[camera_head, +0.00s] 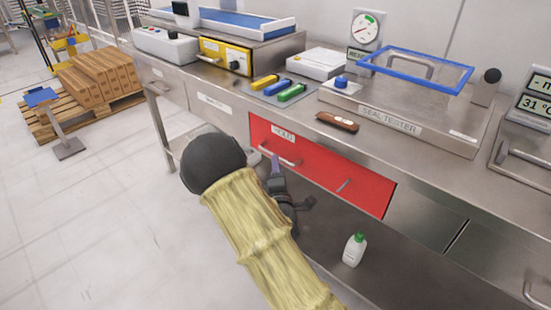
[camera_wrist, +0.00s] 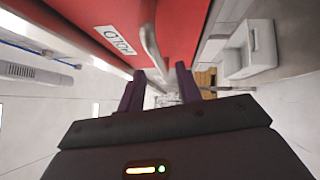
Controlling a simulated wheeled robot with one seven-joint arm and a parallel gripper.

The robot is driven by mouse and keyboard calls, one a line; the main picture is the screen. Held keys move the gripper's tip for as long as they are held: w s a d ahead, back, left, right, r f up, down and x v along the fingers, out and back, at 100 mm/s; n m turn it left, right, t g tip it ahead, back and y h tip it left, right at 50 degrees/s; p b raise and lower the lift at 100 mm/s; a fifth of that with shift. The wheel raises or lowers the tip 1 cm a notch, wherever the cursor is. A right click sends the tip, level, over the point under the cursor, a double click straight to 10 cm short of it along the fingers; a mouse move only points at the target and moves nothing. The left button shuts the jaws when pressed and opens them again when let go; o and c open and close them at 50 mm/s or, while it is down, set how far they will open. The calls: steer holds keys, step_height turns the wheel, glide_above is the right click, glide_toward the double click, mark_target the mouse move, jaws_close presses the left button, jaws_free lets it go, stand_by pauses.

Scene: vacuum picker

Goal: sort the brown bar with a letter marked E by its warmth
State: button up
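A brown bar (camera_head: 338,122) with a pale marking lies on the steel counter in front of the seal tester; its letter is too small to read. My gripper (camera_head: 276,165) is low in front of the red drawer front (camera_head: 315,168) labelled HOLD, beside its silver handle (camera_head: 280,154). In the wrist view my two dark purple fingers (camera_wrist: 160,88) are apart. The drawer handle (camera_wrist: 152,45) shows between and beyond them, with a gap to each finger; whether it is within their reach is unclear. The drawer looks shut.
Blue, yellow and green blocks (camera_head: 278,88) lie on a grey mat behind the bar. The seal tester (camera_head: 395,125) has a raised blue frame (camera_head: 415,70). A display (camera_head: 537,95) reads 31 °C. A white bottle (camera_head: 354,250) stands below.

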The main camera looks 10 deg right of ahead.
steer(key=shift+w+d+r, duration=0.1)
steer(key=shift+w, duration=0.7)
steer(key=shift+w+d+r, duration=0.15)
steer(key=shift+w, duration=0.6)
steer(key=shift+w+d+r, duration=0.1)
steer(key=shift+w, duration=0.7)
jaws_close()
